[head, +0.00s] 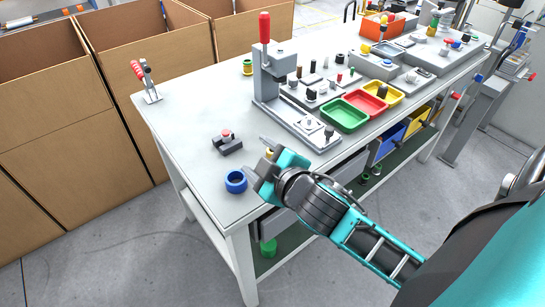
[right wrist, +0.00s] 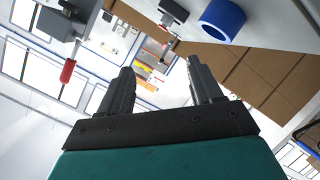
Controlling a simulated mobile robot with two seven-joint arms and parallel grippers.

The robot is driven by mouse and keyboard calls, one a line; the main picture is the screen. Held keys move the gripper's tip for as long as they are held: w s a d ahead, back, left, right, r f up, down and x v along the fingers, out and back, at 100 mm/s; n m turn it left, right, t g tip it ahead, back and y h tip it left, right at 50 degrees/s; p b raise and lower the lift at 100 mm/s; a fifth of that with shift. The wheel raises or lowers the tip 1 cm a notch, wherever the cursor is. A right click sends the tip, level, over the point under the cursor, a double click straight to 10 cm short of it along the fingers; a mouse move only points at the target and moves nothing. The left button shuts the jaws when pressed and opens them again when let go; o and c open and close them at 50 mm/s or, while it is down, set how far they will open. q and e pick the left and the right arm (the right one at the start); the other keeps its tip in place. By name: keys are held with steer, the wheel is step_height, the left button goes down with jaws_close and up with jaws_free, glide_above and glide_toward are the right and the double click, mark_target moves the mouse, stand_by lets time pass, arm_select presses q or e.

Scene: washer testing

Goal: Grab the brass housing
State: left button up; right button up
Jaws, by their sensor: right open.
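My right gripper (head: 258,158) is over the near edge of the bench, just right of the blue ring. In the right wrist view my right gripper (right wrist: 161,66) has its two fingers spread, with nothing held between them. My left gripper is not in view.
A blue ring (head: 236,181) and a small dark fixture with a red top (head: 227,142) lie close by. A red-handled press (head: 268,75) stands behind. Green (head: 342,115), red (head: 366,101) and yellow (head: 385,93) trays are further right. The left bench top is mostly clear.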

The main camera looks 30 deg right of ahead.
steer(key=w+a+r+n+g+y, duration=0.15)
steer(key=a+r+n+y, duration=0.4)
steer(key=n, duration=0.75)
steer(key=w+a+r+n+g+y, duration=0.1)
steer(key=w+a+r+n+y, duration=0.2)
steer(key=r+n+y, duration=0.65)
steer(key=s+d+f+n+g+h, duration=0.1)
steer(key=d+f+n+g+h, duration=0.4)
steer(key=d+n, duration=0.4)
steer(key=s+d+f+n+g+h, duration=0.1)
steer(key=d+f+n+g+h, duration=0.4)
steer(key=d, duration=0.6)
steer(key=shift+n+t+h, duration=0.35)
steer(key=shift+n+h, duration=0.1)
steer(key=shift+h, duration=0.05)
steer(key=x, duration=0.7)
steer(key=shift+w+a+f+b, duration=0.15)
steer(key=shift+f+b, duration=0.05)
steer(key=shift+b, duration=0.2)
steer(key=shift+w+x, duration=0.15)
steer(key=shift+x, duration=1.35)
steer(key=shift+w+x, duration=0.1)
steer(key=shift+x, duration=1.4)
steer(key=shift+a+r, duration=0.1)
steer(key=shift+r, duration=0.05)
